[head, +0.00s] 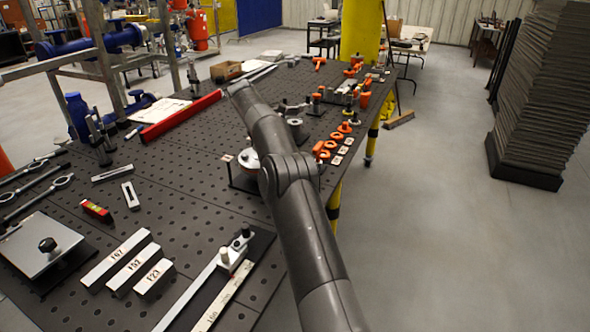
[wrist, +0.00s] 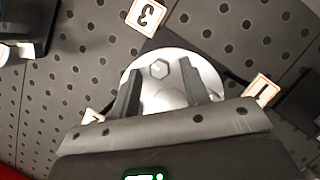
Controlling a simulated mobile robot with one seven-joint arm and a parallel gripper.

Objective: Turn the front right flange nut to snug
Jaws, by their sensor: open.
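In the wrist view, my gripper (wrist: 160,72) is open, with one dark finger on each side of a hex nut (wrist: 159,69). The nut sits on a pale round flange (wrist: 205,69), whose lower part is hidden by my gripper. I cannot tell whether the fingers touch the nut. Number cards lie around the flange: a "3" card (wrist: 146,16), a "1" card (wrist: 262,91) and a partly hidden card (wrist: 92,116). In the head view, the flange (head: 248,159) shows partly beside my arm; my gripper is hidden there.
The perforated table (head: 190,165) carries a red bar (head: 180,116), labelled blocks (head: 133,263), a red level (head: 96,211) and orange clamps (head: 325,149) along its right edge. A dark object (wrist: 302,105) stands right of the flange in the wrist view.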

